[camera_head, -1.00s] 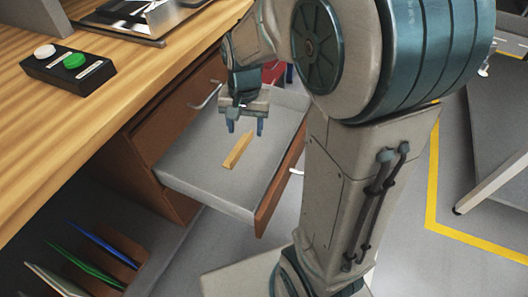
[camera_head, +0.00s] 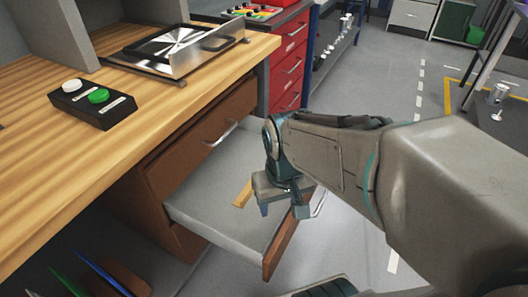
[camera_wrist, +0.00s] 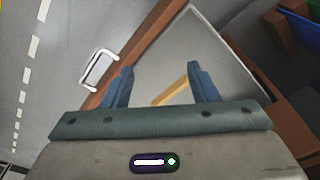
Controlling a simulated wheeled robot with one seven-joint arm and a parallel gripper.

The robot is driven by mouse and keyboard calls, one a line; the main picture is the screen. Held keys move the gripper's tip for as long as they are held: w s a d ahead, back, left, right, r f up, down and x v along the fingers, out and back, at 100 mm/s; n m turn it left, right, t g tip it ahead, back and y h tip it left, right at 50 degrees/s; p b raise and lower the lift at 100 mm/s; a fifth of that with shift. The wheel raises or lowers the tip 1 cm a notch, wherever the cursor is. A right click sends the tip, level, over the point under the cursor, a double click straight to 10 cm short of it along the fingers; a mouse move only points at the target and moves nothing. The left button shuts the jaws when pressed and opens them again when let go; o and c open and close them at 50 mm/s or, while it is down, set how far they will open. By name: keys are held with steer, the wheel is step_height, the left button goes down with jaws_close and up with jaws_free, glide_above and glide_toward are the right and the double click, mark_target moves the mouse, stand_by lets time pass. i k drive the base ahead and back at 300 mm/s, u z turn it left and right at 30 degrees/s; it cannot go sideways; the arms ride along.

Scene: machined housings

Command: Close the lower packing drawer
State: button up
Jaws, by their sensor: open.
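The lower packing drawer (camera_head: 215,216) is pulled out from under the wooden bench, with its grey interior showing and a brown front (camera_head: 284,245). A small wooden block (camera_head: 243,194) lies inside it; it also shows in the wrist view (camera_wrist: 170,92). My gripper (camera_head: 283,212) is above the drawer near its front panel. In the wrist view my gripper (camera_wrist: 160,85) has its two blue fingers apart with nothing between them. The drawer's pale handle (camera_wrist: 99,69) is left of the fingers there, on the outside of the front; I am not touching it.
The upper drawer (camera_head: 205,135) is shut, with a metal handle. On the bench (camera_head: 150,110) are a button box (camera_head: 92,104) and a metal tray (camera_head: 185,52). A red cabinet (camera_head: 288,62) stands behind. Floor is clear beyond the drawer front.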

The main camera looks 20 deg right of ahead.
mark_target(202, 204)
steer(key=u, duration=0.7)
steer(key=k, duration=0.7)
steer(key=z, duration=0.7)
steer(key=i, duration=0.5)
steer(key=k, duration=0.5)
steer(key=z, duration=0.85)
steer(key=i, duration=0.55)
steer(key=u, duration=1.1)
